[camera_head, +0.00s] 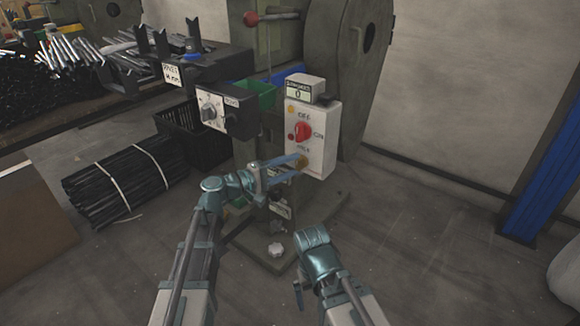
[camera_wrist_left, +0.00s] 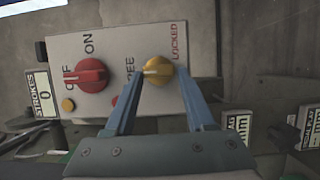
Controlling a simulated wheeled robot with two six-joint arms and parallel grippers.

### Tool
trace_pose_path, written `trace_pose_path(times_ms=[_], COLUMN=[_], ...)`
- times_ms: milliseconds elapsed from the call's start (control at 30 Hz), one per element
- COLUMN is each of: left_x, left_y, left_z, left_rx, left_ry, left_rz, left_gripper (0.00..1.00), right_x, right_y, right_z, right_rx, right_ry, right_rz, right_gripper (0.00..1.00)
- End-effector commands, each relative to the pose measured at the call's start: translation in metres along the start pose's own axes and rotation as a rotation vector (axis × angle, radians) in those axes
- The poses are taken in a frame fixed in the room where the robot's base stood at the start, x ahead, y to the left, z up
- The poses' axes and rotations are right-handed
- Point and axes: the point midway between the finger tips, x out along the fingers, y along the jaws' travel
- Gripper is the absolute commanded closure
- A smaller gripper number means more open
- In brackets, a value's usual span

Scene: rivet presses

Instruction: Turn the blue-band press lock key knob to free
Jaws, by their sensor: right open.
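The yellow lock key knob (camera_wrist_left: 158,70) sits on the white control box (camera_head: 318,110) of the green press, between the labels FREE and LOCKED. In the head view the knob (camera_head: 302,161) is low on the box, partly behind my fingers. My left gripper (camera_head: 290,166) reaches it from the left. In the left wrist view its blue fingers (camera_wrist_left: 160,68) stand apart, one on each side of the knob; whether they touch it I cannot tell. The knob's exact pointing is unclear. My right gripper (camera_head: 299,288) is low, in front of the press base, away from the box.
A red switch (camera_wrist_left: 87,75) marked OFF and ON is beside the knob. A strokes counter (camera_head: 304,88) sits on top of the box. A black dial box (camera_head: 229,110) stands to the left. The floor at right is clear up to a blue post (camera_head: 548,175).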

Motion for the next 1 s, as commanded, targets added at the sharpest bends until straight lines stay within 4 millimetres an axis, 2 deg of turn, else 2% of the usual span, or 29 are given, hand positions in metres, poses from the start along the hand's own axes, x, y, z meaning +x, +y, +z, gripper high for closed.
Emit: trace_pose_path(times_ms=[33,100,133,467,567,1000], left_x=[0.0,0.0,0.0,-0.004,-0.016,-0.106], left_y=[0.0,0.0,0.0,0.001,0.001,0.0], left_z=[0.0,0.0,0.0,0.0,0.0,0.0], left_rx=[0.0,0.0,0.0,0.0,0.0,0.0], left_ry=[0.0,0.0,0.0,0.001,0.002,0.004], left_rz=[0.0,0.001,0.001,0.002,0.002,0.002], left_gripper=[0.34,0.21,0.2,0.2,0.2,0.2], right_x=[0.0,0.0,0.0,0.0,0.0,0.001], right_y=[0.0,0.0,0.0,0.0,0.0,0.0], right_z=[0.0,0.0,0.0,0.0,0.0,0.0], right_rx=[0.0,0.0,0.0,0.0,0.0,0.0], right_ry=[0.0,0.0,0.0,0.0,0.0,0.0], right_rz=[0.0,0.0,0.0,0.0,0.0,0.0], right_gripper=[0.0,0.0,0.0,0.0,0.0,0.0])
